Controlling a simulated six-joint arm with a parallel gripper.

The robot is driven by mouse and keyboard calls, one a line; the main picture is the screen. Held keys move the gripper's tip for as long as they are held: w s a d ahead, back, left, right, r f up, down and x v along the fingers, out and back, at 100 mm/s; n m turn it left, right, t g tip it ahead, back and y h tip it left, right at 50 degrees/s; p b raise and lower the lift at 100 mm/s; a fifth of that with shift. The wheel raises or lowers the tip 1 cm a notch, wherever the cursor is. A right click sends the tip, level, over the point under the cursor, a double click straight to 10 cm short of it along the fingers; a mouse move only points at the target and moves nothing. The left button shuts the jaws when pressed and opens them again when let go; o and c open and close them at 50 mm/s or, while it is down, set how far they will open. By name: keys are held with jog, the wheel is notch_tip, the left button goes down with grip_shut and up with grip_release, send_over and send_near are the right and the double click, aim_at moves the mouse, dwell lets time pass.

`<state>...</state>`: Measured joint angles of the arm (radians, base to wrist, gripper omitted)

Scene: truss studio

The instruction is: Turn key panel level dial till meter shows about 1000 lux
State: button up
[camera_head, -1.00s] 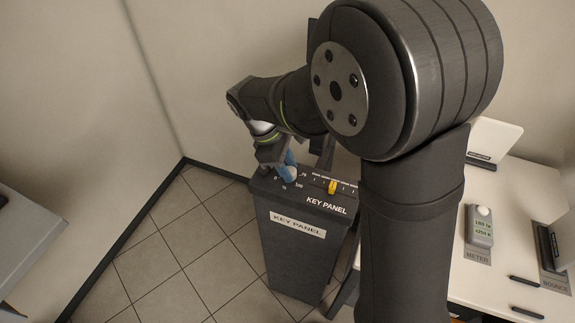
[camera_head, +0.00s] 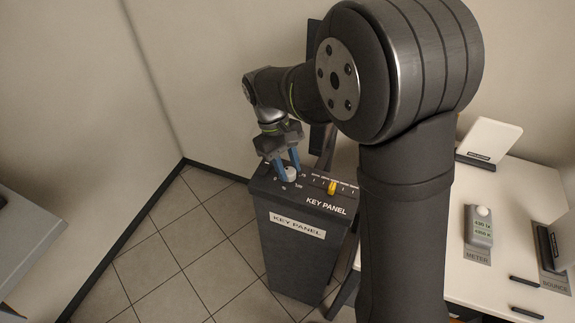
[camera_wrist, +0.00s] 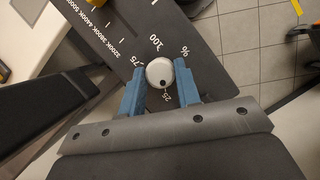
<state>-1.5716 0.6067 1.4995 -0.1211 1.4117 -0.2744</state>
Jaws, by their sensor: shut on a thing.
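The white level dial (camera_head: 290,175) sits on top of the dark key panel (camera_head: 258,215), left of the yellow slider. My gripper (camera_head: 287,168) points down at it, shut on the dial with one blue finger on each side. In the wrist view the round dial (camera_wrist: 160,72) shows between the fingertips (camera_wrist: 159,82). Its black dot lies at the bottom edge, beside the 25 mark; the 75 and 100 marks also show. The meter (camera_head: 479,226) lies on the white table at the right; its small display seems to read about 430 lx, though the digits are blurred.
The yellow slider (camera_head: 332,188) sits in its kelvin scale on the same panel, close to the dial. The white table (camera_head: 487,275) carries a pale panel (camera_head: 490,140) and a dark bounce stand (camera_head: 552,250). Open tiled floor (camera_head: 180,245) lies left of the key panel.

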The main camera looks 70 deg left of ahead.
jog(key=shift+w+m+g, duration=0.1)
jog(key=shift+m+g, duration=0.4)
jog(key=shift+m, duration=0.7)
jog(key=o, duration=1)
